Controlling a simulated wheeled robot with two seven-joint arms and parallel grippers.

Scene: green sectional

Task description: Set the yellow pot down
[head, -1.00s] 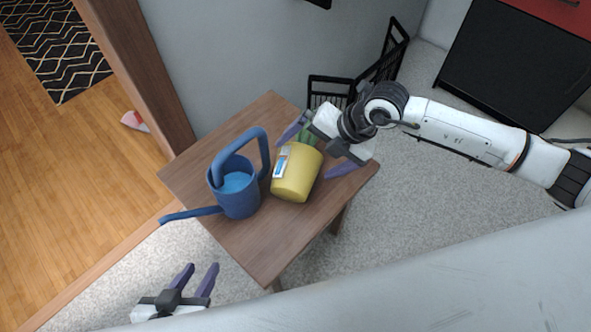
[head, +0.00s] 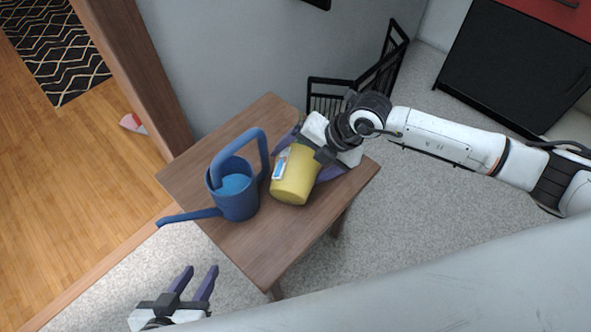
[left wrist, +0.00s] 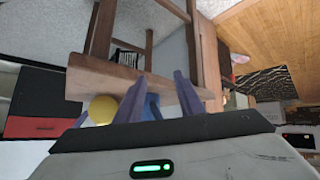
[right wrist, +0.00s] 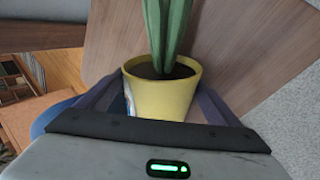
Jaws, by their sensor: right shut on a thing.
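The yellow pot (head: 294,178) is at the right part of the small wooden table (head: 262,240), with a blue and white label on its side. My right gripper (head: 299,163) is shut around the pot from the far right side and hides its top in the head view. In the right wrist view the pot (right wrist: 163,97) sits between the fingers, with dark soil and a green plant (right wrist: 165,35). I cannot tell whether its base touches the table. My left gripper (head: 200,270) is open and empty, off the table's near-left side.
A blue watering can (head: 239,203) stands left of the pot, close to it, its spout passing over the table's left edge. A black wire rack (head: 383,75) and a wall are behind. Bare tabletop lies in front of the pot.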

